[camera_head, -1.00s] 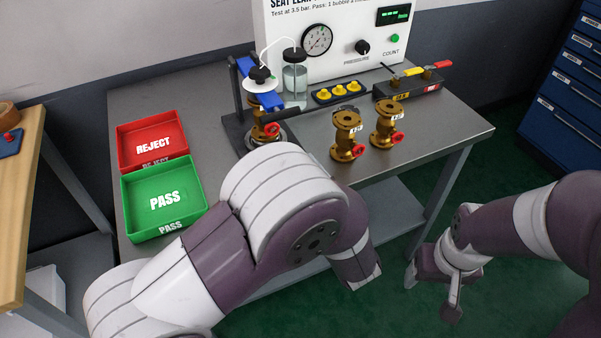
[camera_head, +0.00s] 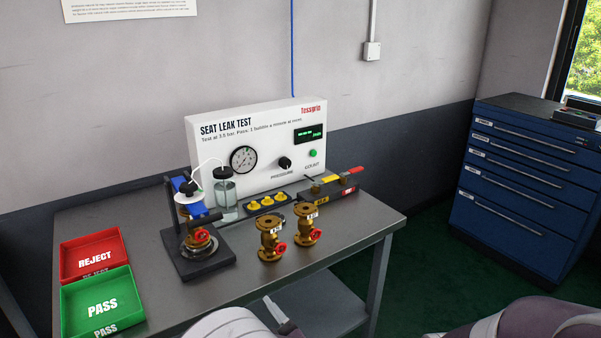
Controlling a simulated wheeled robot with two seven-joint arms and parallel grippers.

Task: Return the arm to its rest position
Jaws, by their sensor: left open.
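My left gripper (camera_head: 281,313) shows only in part at the bottom edge, in front of the bench (camera_head: 340,222). It is open, with nothing seen in it, and is apart from the valves. The white shell of my left arm (camera_head: 225,325) is beside it, cut off by the frame. My right arm (camera_head: 530,322) shows at the bottom right; its gripper is out of view. Two brass valves with red handwheels, the left one (camera_head: 269,240) and the right one (camera_head: 307,225), stand upright on the bench. Another brass valve (camera_head: 199,241) sits in the test fixture (camera_head: 182,262).
A red REJECT tray (camera_head: 117,246) and a green PASS tray (camera_head: 130,282) are at the bench's left, with no parts seen inside. The seat leak test panel (camera_head: 262,150) stands at the back. A blue drawer cabinet (camera_head: 520,185) is at the right.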

